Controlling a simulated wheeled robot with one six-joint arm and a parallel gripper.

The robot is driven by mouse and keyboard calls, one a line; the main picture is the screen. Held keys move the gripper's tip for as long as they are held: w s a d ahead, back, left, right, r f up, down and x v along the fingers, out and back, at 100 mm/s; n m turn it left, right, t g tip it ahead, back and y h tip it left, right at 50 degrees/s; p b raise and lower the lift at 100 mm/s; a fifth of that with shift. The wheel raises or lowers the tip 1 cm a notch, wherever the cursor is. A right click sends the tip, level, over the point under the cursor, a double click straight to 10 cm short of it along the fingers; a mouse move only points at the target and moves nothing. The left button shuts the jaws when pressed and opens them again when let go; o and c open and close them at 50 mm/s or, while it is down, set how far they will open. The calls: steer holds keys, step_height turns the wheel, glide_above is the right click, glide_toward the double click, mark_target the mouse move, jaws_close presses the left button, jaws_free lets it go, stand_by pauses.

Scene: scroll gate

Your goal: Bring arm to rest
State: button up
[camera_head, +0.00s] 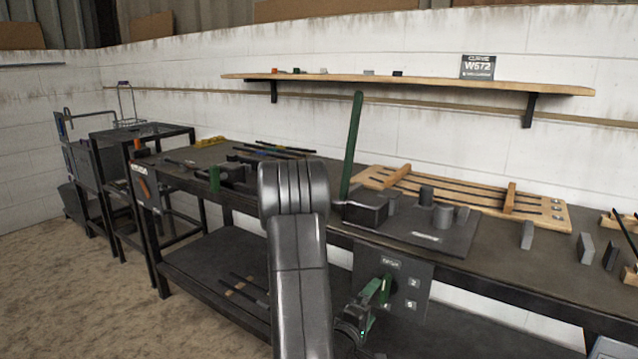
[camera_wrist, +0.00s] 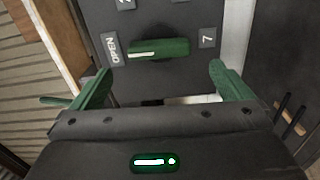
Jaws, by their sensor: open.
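My arm stands in front of the workbench in the head view. My gripper (camera_head: 372,302) is low at the bench's front, close to a dark control panel (camera_head: 418,296) with a green knob (camera_head: 386,289). In the wrist view my gripper (camera_wrist: 160,85) has its two green fingers spread wide. The green knob (camera_wrist: 172,48) lies just beyond and between the fingertips, and I see a gap on both sides of it. A label reading OPEN is left of the knob and a 7 is right of it. Nothing is held.
The workbench (camera_head: 480,268) carries a wooden slatted board (camera_head: 540,212), a dark plate with cylinders (camera_head: 430,240) and an upright green lever (camera_head: 352,145). Grey blocks (camera_head: 585,248) stand at the right. A lower shelf (camera_head: 210,258) is under the bench. The floor at left is clear.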

mark_target(383, 291)
steer(key=v, duration=0.8)
steer(key=x, duration=1.3)
steer(key=shift+d, duration=0.15)
steer(key=shift+w+d, duration=0.2)
steer(key=shift+w, duration=0.15)
steer(key=m+b, duration=0.1)
steer(key=m, duration=0.3)
steer(key=shift+m+b, duration=0.3)
steer(key=m, duration=0.2)
steer(key=m+b, duration=0.1)
steer(key=m, duration=0.2)
steer(key=shift+s+r+m, duration=0.1)
steer(key=shift+r+m, duration=0.1)
steer(key=shift+m, duration=0.1)
steer(key=m, duration=0.5)
steer(key=shift+s+d, duration=0.1)
steer(key=m, duration=0.3)
steer(key=shift+r+m+p, duration=0.1)
steer(key=shift+m+p, duration=0.2)
steer(key=shift+m, duration=0.3)
steer(key=shift+s, duration=0.1)
